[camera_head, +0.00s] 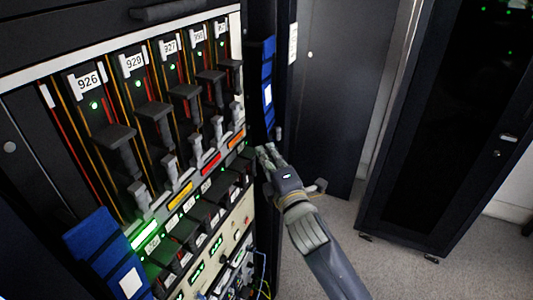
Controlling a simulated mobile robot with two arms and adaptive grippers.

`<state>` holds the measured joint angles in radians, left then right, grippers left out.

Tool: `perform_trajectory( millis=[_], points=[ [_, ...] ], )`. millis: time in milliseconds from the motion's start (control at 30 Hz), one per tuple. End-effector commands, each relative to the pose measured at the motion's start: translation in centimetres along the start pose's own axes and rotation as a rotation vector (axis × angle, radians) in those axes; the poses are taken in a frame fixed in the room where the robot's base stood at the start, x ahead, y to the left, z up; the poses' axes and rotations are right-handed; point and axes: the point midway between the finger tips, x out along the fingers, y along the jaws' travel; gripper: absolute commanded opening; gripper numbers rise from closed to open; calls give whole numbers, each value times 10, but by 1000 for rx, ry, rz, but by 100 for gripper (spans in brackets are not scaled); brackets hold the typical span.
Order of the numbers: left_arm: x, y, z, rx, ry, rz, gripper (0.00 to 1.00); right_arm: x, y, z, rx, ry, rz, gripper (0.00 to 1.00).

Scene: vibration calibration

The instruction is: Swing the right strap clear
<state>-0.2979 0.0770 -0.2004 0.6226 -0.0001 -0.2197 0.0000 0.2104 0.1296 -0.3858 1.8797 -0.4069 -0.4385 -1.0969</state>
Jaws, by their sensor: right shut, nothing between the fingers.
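The right strap (269,62) is a blue upright band with a white label, at the right edge of the rack. It hangs along the rack's side, beside the dark door. My right gripper (265,151) is just below the strap's lower end, close to the rack's right edge. Its fingers are shut and empty. I cannot tell whether the fingertips touch the strap or the rack. A second blue strap (100,245) with a white label is at the rack's lower left. My left gripper is out of view.
The rack front (165,130) holds several numbered modules with dark handles, grey levers and coloured lit strips. Cables (262,278) hang at its lower right. A dark door (340,90) and a black cabinet (445,130) stand to the right.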

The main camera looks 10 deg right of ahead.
Motion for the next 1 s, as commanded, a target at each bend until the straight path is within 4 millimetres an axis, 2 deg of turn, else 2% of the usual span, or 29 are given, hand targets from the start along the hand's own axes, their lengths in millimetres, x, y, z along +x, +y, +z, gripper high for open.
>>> perform_trajectory(
  millis=[200, 267, 367, 600, 800, 1000],
  points=[
    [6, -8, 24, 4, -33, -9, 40, -21, -3, 0, -1, 1, -1, 0],
    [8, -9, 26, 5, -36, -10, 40, -28, -3, 0, -1, 1, -2, 0],
    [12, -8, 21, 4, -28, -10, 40, -42, -3, 0, -1, 2, -2, 0],
    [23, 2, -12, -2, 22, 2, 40, -79, -2, 0, 0, 2, -2, 0],
    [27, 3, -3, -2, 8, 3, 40, -96, 0, 0, 0, 1, -2, 0],
    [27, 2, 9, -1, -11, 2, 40, -100, -2, 0, 3, 1, -8, 0]
  ],
)
